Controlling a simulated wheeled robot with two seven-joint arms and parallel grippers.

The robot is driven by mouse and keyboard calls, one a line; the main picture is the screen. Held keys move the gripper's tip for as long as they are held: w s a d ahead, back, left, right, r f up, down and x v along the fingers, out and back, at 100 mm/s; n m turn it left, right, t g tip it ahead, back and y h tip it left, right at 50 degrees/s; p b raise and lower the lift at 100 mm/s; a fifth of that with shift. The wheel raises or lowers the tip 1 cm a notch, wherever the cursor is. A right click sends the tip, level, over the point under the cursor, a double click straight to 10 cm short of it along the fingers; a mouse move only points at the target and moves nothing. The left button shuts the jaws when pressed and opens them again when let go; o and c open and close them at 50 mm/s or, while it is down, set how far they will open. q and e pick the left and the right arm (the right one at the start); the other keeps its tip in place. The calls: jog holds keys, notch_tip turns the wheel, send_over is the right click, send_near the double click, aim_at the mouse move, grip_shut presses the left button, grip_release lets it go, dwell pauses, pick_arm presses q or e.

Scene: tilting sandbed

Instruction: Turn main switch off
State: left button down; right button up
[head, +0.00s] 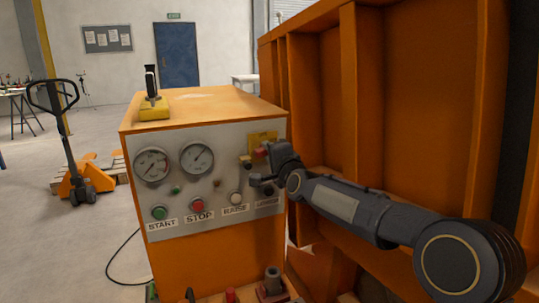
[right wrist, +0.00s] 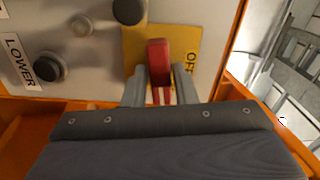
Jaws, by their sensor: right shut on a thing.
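The main switch is a red handle (head: 262,152) on a yellow plate (head: 262,138) at the upper right of the grey control panel (head: 225,155). In the right wrist view the red handle (right wrist: 159,60) stands between my right gripper's fingers, and the yellow plate (right wrist: 187,42) shows part of the word OFF. My right gripper (head: 262,167) reaches in from the right and is shut on the red handle; its fingers also show in the right wrist view (right wrist: 160,88). My left gripper is not in view.
The panel has two gauges (head: 197,158), a green START button (head: 159,213), a red STOP button (head: 197,205), and RAISE (head: 235,198) and LOWER buttons. The LOWER button (right wrist: 50,67) is close to my right gripper. An orange ribbed frame (head: 420,90) stands close on the right.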

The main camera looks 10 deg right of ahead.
jog(key=n+b, duration=0.3)
jog(key=n, duration=1.3)
jog(key=shift+f, duration=0.15)
dwell(0.3)
jog(key=o, duration=0.9)
jog(key=shift+c, duration=0.2)
